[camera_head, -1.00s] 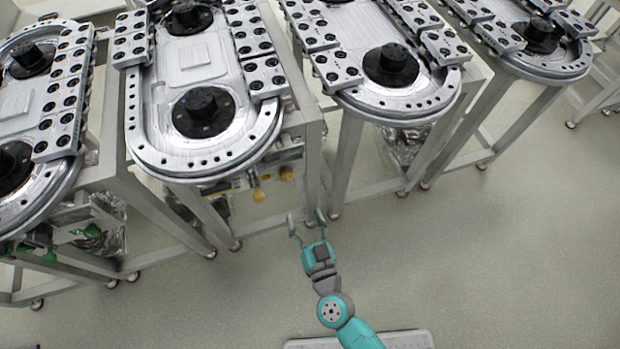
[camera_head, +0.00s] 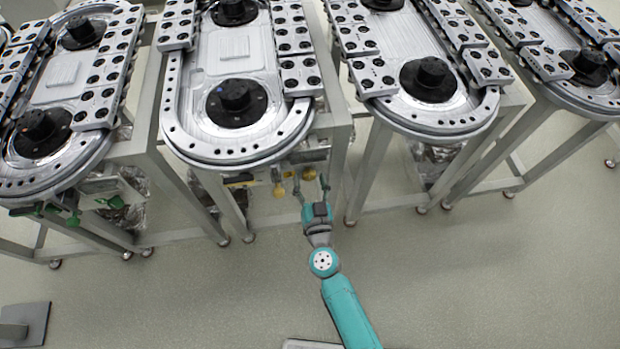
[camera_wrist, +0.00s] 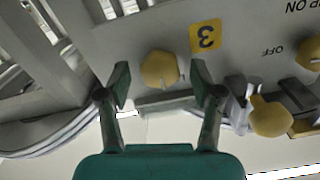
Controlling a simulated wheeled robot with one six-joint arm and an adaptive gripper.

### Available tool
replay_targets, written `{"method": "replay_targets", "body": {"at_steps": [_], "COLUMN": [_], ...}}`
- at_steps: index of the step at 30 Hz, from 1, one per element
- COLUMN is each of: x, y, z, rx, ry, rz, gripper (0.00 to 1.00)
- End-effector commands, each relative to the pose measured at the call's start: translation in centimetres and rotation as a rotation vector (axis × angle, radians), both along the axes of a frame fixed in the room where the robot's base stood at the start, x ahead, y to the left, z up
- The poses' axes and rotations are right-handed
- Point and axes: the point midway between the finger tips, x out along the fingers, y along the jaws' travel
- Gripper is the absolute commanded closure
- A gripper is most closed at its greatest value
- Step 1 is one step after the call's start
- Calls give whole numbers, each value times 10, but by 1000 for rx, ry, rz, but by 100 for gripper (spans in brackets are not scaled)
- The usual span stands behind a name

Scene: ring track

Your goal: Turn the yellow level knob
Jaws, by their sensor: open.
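My open gripper (camera_wrist: 160,84) has one finger on either side of this knob, with visible gaps. In the head view the knob (camera_head: 308,174) is just beyond my fingertips (camera_head: 312,188), under the front end of the second track from the left. Another yellow knob (camera_wrist: 270,115) hangs to the right in the wrist view. A third yellow knob (camera_wrist: 310,52) is at the right edge by ON/OFF lettering. I cannot read which is marked level.
Oval ring tracks on grey frames stand side by side; the nearest (camera_head: 236,150) is above the knobs. A frame leg (camera_head: 362,170) is right of my gripper. The floor (camera_head: 480,270) in front is clear.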

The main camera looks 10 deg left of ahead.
Motion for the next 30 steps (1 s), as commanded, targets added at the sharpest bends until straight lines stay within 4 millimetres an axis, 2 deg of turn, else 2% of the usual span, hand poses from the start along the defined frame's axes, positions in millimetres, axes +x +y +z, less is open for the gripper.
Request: {"method": "replay_targets", "body": {"at_steps": [11, 12, 13, 19, 30], "x": [7, 7, 6, 6, 7], "y": [2, 2, 2, 2, 2], "z": [0, 0, 0, 0, 0], "rx": [0, 0, 0, 0, 40], "ry": [0, 0, 0, 0, 12], "rz": [0, 0, 0, 0, -1], "gripper": [34, 37, 44, 94, 94]}}
